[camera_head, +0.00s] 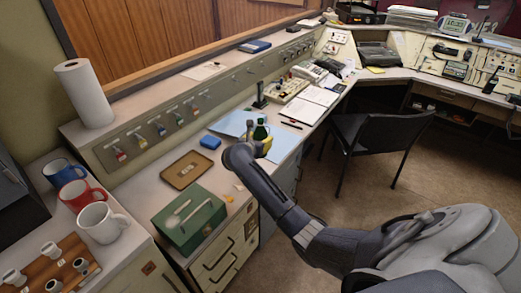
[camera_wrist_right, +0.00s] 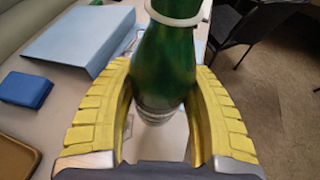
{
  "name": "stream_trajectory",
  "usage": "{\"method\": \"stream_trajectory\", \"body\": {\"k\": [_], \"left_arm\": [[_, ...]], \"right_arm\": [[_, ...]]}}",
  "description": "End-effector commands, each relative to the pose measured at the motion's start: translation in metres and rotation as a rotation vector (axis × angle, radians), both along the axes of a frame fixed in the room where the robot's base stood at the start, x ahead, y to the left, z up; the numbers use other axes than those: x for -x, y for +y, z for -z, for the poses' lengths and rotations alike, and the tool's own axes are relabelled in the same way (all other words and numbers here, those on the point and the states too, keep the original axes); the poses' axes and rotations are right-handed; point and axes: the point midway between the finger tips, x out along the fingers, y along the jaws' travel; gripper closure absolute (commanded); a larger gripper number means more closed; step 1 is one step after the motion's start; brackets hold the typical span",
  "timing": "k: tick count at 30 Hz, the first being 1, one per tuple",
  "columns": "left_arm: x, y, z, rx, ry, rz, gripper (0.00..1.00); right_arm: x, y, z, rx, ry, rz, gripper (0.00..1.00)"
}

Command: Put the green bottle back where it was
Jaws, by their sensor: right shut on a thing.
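The green bottle (camera_wrist_right: 166,62) stands between the two yellow fingers of my right gripper (camera_wrist_right: 162,115) in the right wrist view. The fingers are shut on its body, and a white ring circles its neck. In the head view the bottle (camera_head: 261,130) shows only its upper part, above the desk near a light blue folder (camera_head: 234,123). My right gripper (camera_head: 266,146) and forearm hide its lower part there. I cannot tell whether its base touches the desk. My left gripper is not in view.
A blue box (camera_head: 210,142), a brown tray (camera_head: 187,169) and a green case (camera_head: 189,219) lie on the desk at left. Mugs (camera_head: 102,222) stand on the near left counter. A black chair (camera_head: 375,140) stands on the floor right of the desk.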

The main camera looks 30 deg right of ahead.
Motion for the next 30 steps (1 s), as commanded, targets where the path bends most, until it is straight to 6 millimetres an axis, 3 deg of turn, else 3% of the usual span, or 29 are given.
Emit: {"method": "stream_trajectory", "body": {"k": [7,18,30], "left_arm": [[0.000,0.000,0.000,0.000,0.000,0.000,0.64],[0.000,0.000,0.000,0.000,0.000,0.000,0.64],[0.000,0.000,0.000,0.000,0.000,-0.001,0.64]], "right_arm": [[0.000,0.000,0.011,0.002,0.001,-0.001,0.89],[0.000,0.000,0.047,0.002,0.000,0.000,0.89],[0.000,0.000,0.051,0.000,-0.001,0.000,0.89]]}}
